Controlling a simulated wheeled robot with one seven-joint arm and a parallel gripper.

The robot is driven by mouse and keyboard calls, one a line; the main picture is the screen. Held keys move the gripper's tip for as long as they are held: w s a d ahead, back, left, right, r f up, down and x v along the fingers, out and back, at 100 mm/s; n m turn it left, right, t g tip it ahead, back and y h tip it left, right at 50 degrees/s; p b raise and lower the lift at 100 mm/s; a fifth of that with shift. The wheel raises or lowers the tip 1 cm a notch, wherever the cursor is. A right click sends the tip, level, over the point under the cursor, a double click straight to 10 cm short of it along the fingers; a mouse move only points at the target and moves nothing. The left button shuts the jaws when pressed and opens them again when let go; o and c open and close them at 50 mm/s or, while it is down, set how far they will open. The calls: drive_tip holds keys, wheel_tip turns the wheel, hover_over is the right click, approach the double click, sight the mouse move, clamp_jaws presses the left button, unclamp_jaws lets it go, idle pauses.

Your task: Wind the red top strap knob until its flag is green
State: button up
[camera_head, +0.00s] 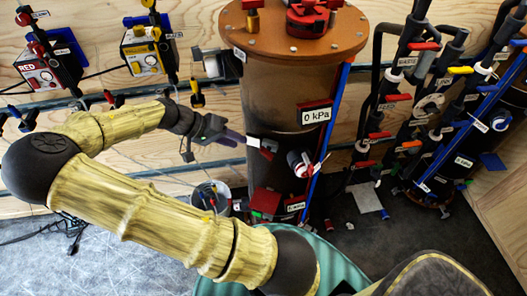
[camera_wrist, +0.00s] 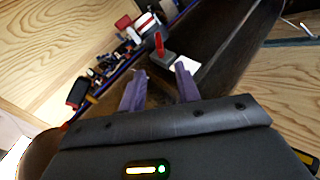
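The tall brown tank (camera_head: 270,95) stands in the middle of the head view. On its front, just right of my gripper (camera_head: 238,138), is a small red-and-white fitting (camera_head: 268,146). In the wrist view, a red upright piece (camera_wrist: 159,44) on a grey block stands beyond the fingers, with a white plate (camera_wrist: 185,65) beside it. I cannot tell for sure whether this is the top strap knob. My gripper's purple fingers (camera_wrist: 160,75) are apart, with nothing seen between them. A red-and-green block (camera_head: 265,202) sits lower on the tank; I cannot tell whether it is the flag.
A "0 kPa" sign (camera_head: 316,114), a blue strip (camera_head: 325,135) and a round white-and-red gauge or valve (camera_head: 300,163) are right of the fitting. Pipes with coloured valves (camera_head: 410,90) crowd the right. A grey bucket (camera_head: 210,194) stands below my gripper.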

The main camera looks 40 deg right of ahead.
sight(260, 150)
drive_tip(key=x, duration=1.1)
drive_tip(key=shift+s+d+b, duration=0.1)
drive_tip(key=shift+d+b, duration=0.1)
drive_tip(key=shift+b, duration=0.1)
clamp_jaws()
